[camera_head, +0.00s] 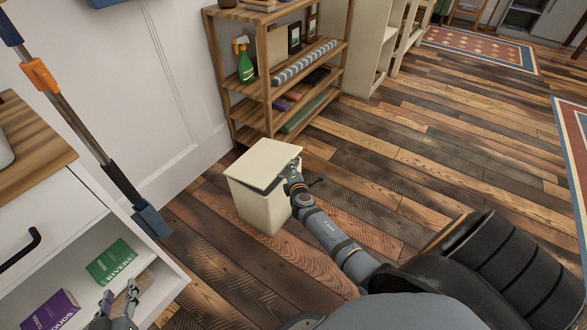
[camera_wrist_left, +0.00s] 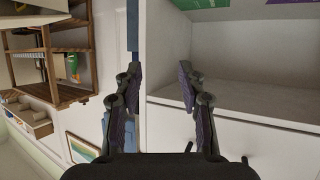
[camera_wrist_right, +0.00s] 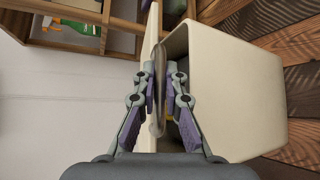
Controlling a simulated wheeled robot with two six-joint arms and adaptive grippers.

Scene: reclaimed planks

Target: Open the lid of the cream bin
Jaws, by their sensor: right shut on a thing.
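The cream bin (camera_head: 262,209) stands on the plank floor in front of the wooden shelf. Its lid (camera_head: 266,160) is tilted a little up from the rim, with a dark gap under its front edge. My right gripper (camera_head: 291,168) is at the lid's right front edge. In the right wrist view the right gripper (camera_wrist_right: 160,80) is shut on the lid's edge, and the lid (camera_wrist_right: 151,50) and bin body (camera_wrist_right: 235,90) show apart, with the dark inside between them. My left gripper (camera_head: 119,296) is open and empty by the white cabinet; its spread fingers show in the left wrist view (camera_wrist_left: 158,90).
The wooden shelf (camera_head: 262,92) with a green spray bottle (camera_head: 244,62) stands behind the bin. A white cabinet (camera_head: 150,290) holding a green box (camera_head: 111,262) and a purple box (camera_head: 50,312) is at the left. A blue-ended pole (camera_head: 128,190) leans there. Floor right of the bin is clear.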

